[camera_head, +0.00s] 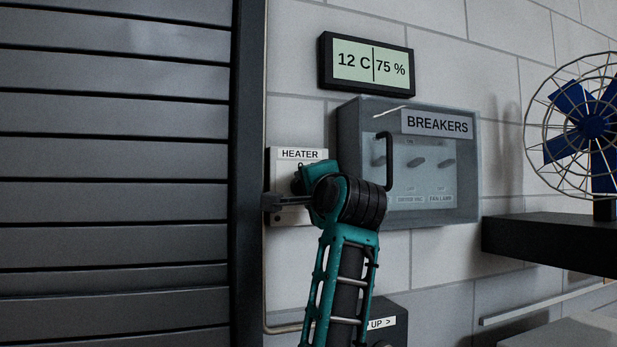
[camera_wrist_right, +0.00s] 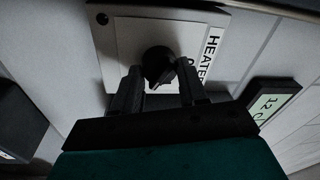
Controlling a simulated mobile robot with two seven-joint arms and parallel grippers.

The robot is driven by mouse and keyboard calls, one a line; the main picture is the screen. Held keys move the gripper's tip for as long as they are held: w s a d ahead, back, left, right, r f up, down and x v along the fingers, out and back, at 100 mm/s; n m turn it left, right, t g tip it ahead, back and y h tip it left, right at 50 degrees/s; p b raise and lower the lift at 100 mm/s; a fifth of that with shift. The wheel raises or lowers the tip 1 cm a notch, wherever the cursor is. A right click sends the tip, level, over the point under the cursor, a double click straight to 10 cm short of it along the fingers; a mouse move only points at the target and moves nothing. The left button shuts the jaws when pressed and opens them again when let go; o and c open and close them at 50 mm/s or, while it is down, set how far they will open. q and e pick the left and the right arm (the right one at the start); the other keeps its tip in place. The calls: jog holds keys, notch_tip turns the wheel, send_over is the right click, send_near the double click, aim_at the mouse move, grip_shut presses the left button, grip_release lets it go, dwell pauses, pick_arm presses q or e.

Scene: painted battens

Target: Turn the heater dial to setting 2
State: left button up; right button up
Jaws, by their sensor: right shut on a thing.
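The heater panel (camera_head: 283,161) is a pale plate labelled HEATER on the wall, right of the shutter. My right wrist and arm cover much of it in the head view, and the dial cannot be made out there. In the right wrist view the panel (camera_wrist_right: 128,42) shows with a round black dial (camera_wrist_right: 158,62) near its middle. My right gripper (camera_wrist_right: 160,80) has one finger on each side of the dial and is shut on it. The dial's setting marks are mostly hidden, so I cannot tell the setting. My left gripper is not in view.
A grey breaker box (camera_head: 459,202) with a black handle is close right of my arm. A display (camera_head: 366,64) reading 12 C and 75 % hangs above. A blue fan (camera_head: 592,127) stands on a dark shelf (camera_head: 550,237) at right. A slatted shutter (camera_head: 115,160) fills the left.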

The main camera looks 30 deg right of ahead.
jog(key=m+p, duration=0.3)
jog(key=m, duration=0.1)
jog(key=shift+r+m+g, duration=0.1)
jog(key=shift+m+g, duration=0.2)
jog(key=shift+h, duration=0.3)
jog(key=o, duration=1.1)
jog(key=shift+c, duration=0.2)
